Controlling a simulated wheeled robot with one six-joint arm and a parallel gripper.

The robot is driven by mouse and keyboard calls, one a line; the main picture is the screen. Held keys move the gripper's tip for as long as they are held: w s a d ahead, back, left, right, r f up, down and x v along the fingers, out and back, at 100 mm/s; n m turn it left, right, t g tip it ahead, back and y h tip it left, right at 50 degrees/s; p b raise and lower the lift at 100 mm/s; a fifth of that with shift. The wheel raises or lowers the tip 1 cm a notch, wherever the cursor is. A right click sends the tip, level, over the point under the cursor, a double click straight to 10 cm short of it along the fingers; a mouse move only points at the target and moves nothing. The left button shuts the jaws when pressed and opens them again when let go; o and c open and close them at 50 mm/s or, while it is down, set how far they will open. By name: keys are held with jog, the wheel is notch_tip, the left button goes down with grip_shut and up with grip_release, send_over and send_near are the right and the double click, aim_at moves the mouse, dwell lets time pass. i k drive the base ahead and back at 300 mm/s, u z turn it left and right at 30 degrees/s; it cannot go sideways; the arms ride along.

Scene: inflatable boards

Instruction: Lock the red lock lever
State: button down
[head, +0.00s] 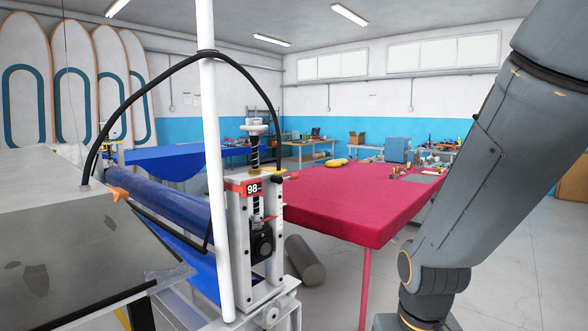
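A white roller machine stands left of centre in the head view, with an upright end frame (233,240). A small red lever-like part (267,219) shows inside this frame, above a dark round knob (263,246). It is too small for me to tell its exact position or whether it is locked. My gripper is out of view; only grey links of my arm show at the right, apart from the machine.
A white pole (215,180) and a curved black cable (150,72) stand in front of the machine. A blue roller (165,208) runs to its left. A red-covered table (345,200) is behind to the right. A grey roll (305,260) lies on the floor. Floor right of the machine is partly clear.

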aim_at(277, 179)
jog(key=u, duration=0.3)
jog(key=i, duration=1.25)
jog(key=z, duration=0.9)
